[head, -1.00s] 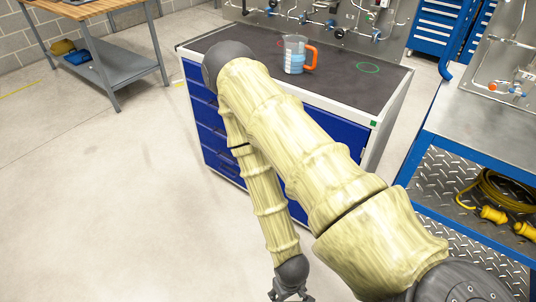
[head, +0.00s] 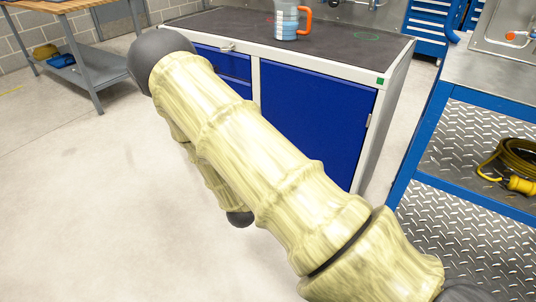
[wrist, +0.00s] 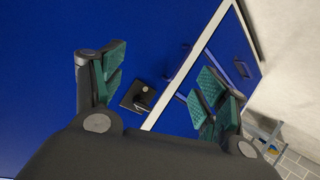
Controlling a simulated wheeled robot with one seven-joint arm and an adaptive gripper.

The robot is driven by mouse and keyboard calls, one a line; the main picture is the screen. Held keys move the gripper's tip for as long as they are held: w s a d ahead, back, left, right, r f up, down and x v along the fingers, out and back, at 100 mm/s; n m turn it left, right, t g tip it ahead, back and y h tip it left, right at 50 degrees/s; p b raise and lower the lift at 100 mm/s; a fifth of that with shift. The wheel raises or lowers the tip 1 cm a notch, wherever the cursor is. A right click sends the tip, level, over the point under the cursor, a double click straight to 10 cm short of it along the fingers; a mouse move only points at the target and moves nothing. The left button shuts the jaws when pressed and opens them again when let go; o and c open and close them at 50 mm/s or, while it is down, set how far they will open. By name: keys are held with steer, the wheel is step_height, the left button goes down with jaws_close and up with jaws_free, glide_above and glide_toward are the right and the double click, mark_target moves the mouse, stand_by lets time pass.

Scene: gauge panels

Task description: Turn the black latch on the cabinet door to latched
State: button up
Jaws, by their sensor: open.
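The black latch (wrist: 137,96) is a small dark square plate with a short knob on the blue cabinet door (wrist: 45,80), near the door's edge. The door also shows in the head view (head: 315,115), but there my arm covers its left part and I cannot see the latch. My gripper (wrist: 165,78) is open and empty, its green-padded fingers spread in front of the cabinet. The latch lies between the fingers in the picture, closer to the left finger, and appears apart from both. I cannot tell which way its knob is turned.
A white frame strip (wrist: 185,65) runs beside the door, with blue drawers (wrist: 230,60) beyond it. A blue-framed bench (head: 480,85) is close on the right. The floor at left is clear.

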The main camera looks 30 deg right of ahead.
steer(key=w+d+r+m+h+b, duration=0.2)
steer(key=w+r+m+h+b, duration=0.45)
steer(key=w+b, duration=0.5)
steer(key=shift+m+g, duration=0.25)
steer(key=shift+g, duration=0.05)
steer(key=shift+b+x, duration=1.7)
steer(key=shift+x, duration=3.65)
steer(key=shift+w+r, duration=0.1)
steer(key=c, duration=1)
steer(key=shift+c, duration=0.2)
